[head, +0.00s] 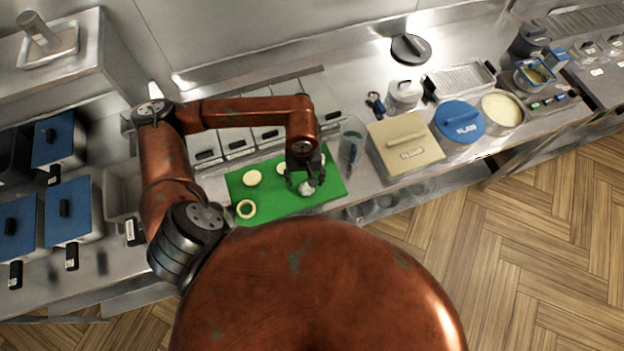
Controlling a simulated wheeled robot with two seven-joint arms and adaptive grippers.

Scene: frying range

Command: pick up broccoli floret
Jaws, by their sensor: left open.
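My left gripper (304,183) is open and points down over the right part of the green cutting board (290,205). A small whitish piece (306,189) lies on the board between or just under its fingertips. It may be the floret, but it is too small and too covered by the fingers to be sure; no clearly green floret shows. Another pale piece (281,169) is partly hidden beside the gripper. My right gripper is not in view.
A clear container (351,143) stands close to the board's right side. A beige lidded box (405,146) and a blue-lidded pot (460,121) stand farther right. Lidded inserts line the counter behind the board. Blue-lidded pans (72,207) are at left.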

